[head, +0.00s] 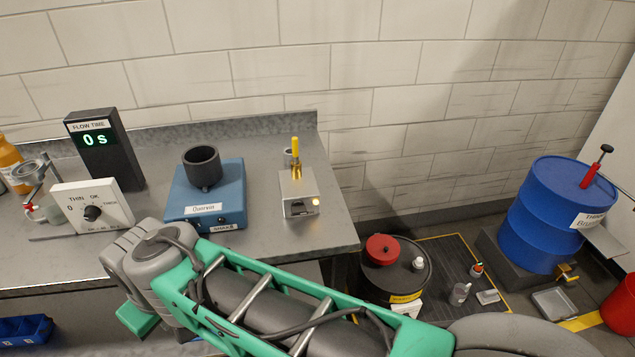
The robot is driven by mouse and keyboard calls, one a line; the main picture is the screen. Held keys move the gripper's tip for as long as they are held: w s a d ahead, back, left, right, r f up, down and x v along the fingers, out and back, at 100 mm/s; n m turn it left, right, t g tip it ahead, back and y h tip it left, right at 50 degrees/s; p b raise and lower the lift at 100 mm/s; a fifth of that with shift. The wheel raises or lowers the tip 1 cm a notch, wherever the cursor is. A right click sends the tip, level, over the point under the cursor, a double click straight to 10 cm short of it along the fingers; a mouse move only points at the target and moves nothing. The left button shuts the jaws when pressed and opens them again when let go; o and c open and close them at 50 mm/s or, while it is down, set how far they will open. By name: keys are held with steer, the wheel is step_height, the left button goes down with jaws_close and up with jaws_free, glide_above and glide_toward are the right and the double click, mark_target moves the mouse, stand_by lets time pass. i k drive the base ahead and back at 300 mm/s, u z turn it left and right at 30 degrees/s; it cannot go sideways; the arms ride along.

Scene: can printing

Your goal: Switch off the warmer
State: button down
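No label that I can read clearly says warmer. A small silver box (298,191) stands near the right end of the grey bench, with a brass and yellow stick (295,155) upright on it and a small glowing light (316,202) on its front. To its left is a blue box (206,191) with a dark cup (203,166) on top and small lettering on its front edge, too small to read surely. Either may be the warmer. My green and grey arm crosses the foreground below both, apart from them in the picture. My gripper's fingers do not show.
A flow-time display (105,150) reading 0 s and a white dial box (92,206) stand on the bench (262,150) at left. A dark drum (396,270) and a blue drum (548,215) stand on the floor at right. The bench is clear between the blue and silver boxes.

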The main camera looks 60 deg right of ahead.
mark_target(299, 208)
steer(key=z, duration=1.05)
steer(key=k, duration=0.3)
steer(key=z, duration=0.65)
steer(key=i, duration=0.4)
steer(key=u, duration=0.7)
steer(key=k, duration=0.65)
steer(key=u, duration=0.85)
steer(key=i, duration=1.1)
steer(key=u, duration=0.05)
